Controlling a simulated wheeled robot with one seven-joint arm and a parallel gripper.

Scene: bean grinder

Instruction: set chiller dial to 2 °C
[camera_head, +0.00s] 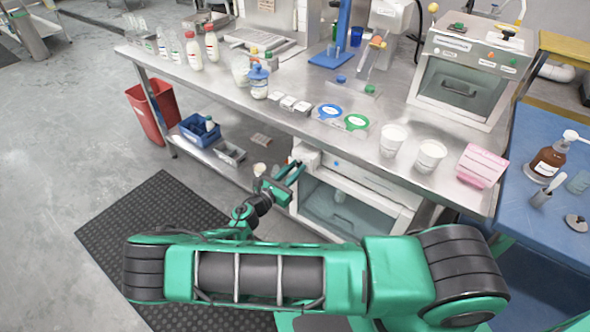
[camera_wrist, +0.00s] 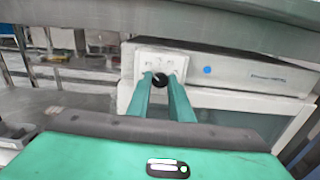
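The chiller (camera_head: 366,190) is a white cabinet with a glass front under the steel counter. In the wrist view its white control panel (camera_wrist: 184,58) carries a small black dial (camera_wrist: 160,80) and its marks are too small to read. My gripper (camera_head: 292,172) is at the upper left of the chiller front. In the wrist view its two green fingers (camera_wrist: 160,77) point at the panel, spread apart, with the dial between their tips. I cannot tell whether either finger touches the dial. The dial is hidden in the head view.
The counter edge (camera_wrist: 230,25) overhangs just above the panel. A lower shelf (camera_head: 215,165) with a blue bin (camera_head: 198,131) lies left of the chiller. A blue table (camera_head: 560,215) stands at the right. Open floor with a black mat (camera_head: 130,225) lies at the left.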

